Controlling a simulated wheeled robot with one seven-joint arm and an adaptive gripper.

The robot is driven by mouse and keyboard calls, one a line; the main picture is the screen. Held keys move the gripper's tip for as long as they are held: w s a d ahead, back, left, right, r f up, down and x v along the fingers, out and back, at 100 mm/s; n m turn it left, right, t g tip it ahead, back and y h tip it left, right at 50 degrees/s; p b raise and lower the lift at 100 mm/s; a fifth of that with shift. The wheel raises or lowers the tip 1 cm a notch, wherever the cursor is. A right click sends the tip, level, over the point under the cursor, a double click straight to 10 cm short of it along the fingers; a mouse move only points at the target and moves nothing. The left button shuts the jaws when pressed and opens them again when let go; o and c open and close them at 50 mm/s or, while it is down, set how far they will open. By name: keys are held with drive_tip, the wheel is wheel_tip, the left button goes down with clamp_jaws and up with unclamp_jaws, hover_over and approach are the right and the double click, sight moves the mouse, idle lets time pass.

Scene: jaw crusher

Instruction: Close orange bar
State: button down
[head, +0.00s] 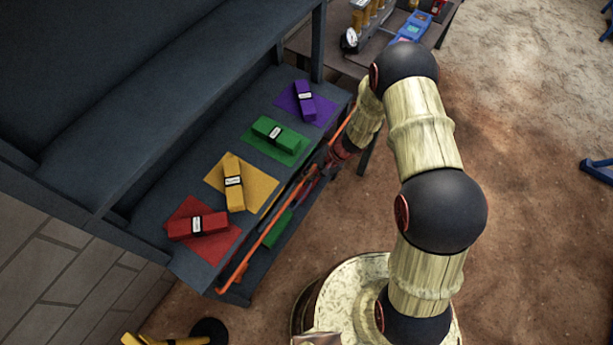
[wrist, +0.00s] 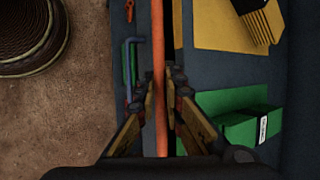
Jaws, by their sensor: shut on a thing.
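The orange bar (head: 268,232) runs along the front edge of the grey shelf unit in the head view. In the wrist view the orange bar (wrist: 158,50) runs from the top of the picture down between my fingers. My gripper (wrist: 168,88) is around the bar, with a finger on each side, and shut on it. In the head view my gripper is at the shelf front, near the green block, largely hidden by my arm.
On the shelf top (head: 150,212) lie a red block (head: 198,225), a yellow block (head: 234,184), a green block (head: 268,129) and a purple block (head: 305,98), each on a mat of its colour. A lower shelf holds tools. A table (head: 335,50) stands behind. Open floor (head: 530,230) lies to the right.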

drive_tip(key=shift+w+a+r+m+g+h+p, duration=0.15)
drive_tip(key=shift+w+a+m+g+h+p, duration=0.25)
drive_tip(key=shift+g+h+p, duration=0.5)
drive_tip(key=shift+w+a+r+m+g+h+p, duration=0.2)
drive_tip(key=shift+a+g+h+p, duration=0.3)
drive_tip(key=shift+h+p, duration=0.55)
drive_tip(key=shift+w+a+r+m+g+h+p, duration=0.2)
drive_tip(key=shift+w+a+g+h+p, duration=0.2)
drive_tip(key=shift+g+h+p, duration=0.55)
drive_tip(key=c, duration=2.1)
unclamp_jaws()
drive_tip(key=shift+a, duration=0.1)
drive_tip(key=shift+o, duration=0.6)
drive_tip(key=shift+o, duration=0.5)
